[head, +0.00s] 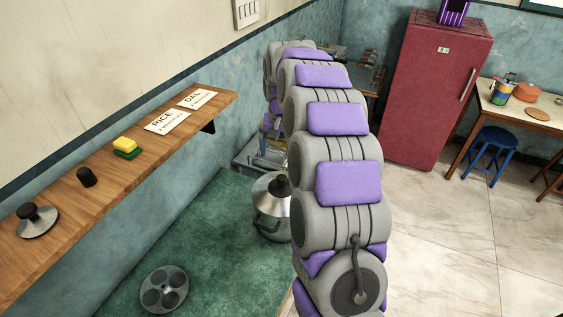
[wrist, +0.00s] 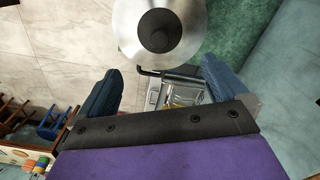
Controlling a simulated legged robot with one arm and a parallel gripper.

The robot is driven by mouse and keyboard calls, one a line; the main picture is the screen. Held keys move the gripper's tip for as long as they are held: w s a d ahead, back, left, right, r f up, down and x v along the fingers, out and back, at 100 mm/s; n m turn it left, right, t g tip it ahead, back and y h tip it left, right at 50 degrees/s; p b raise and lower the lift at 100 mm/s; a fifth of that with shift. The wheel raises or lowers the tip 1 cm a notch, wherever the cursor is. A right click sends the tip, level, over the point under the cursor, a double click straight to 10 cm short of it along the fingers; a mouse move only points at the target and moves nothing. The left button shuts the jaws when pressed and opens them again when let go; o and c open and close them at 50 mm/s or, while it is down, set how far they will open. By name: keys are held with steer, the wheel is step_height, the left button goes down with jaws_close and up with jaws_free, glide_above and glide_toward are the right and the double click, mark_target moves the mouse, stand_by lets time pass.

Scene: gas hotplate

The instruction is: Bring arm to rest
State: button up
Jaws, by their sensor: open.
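My gripper (wrist: 162,76) is open in the wrist view, its two dark blue fingers spread wide with nothing held between them. A steel pot with a shiny lid (wrist: 190,25) and black knob lies beyond the fingertips. My gripper cannot be made out clearly there.
A wooden shelf (head: 95,178) on the left wall holds a loose lid (head: 38,220), a black knob (head: 86,177), a sponge (head: 126,145) and labels. A round idli plate (head: 164,289) lies on the green counter (head: 205,235). A red fridge (head: 430,95) and blue stool (head: 490,150) stand right; floor between is clear.

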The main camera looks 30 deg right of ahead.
steer(key=s+a+r+n, duration=0.2)
steer(key=s+a+r, duration=0.1)
steer(key=s+a, duration=0.4)
steer(key=s+a+r+n, duration=0.1)
steer(key=s+a+r, duration=0.35)
steer(key=s, duration=0.55)
steer(key=s+a+f+n+g, duration=0.1)
steer(key=s+a+f, duration=0.1)
steer(key=s, duration=0.9)
steer(key=s+a+f+n, duration=0.2)
steer(key=s+a+f, duration=0.1)
steer(key=s, duration=0.9)
steer(key=shift+f+g, duration=0.4)
steer(key=shift+f, duration=0.25)
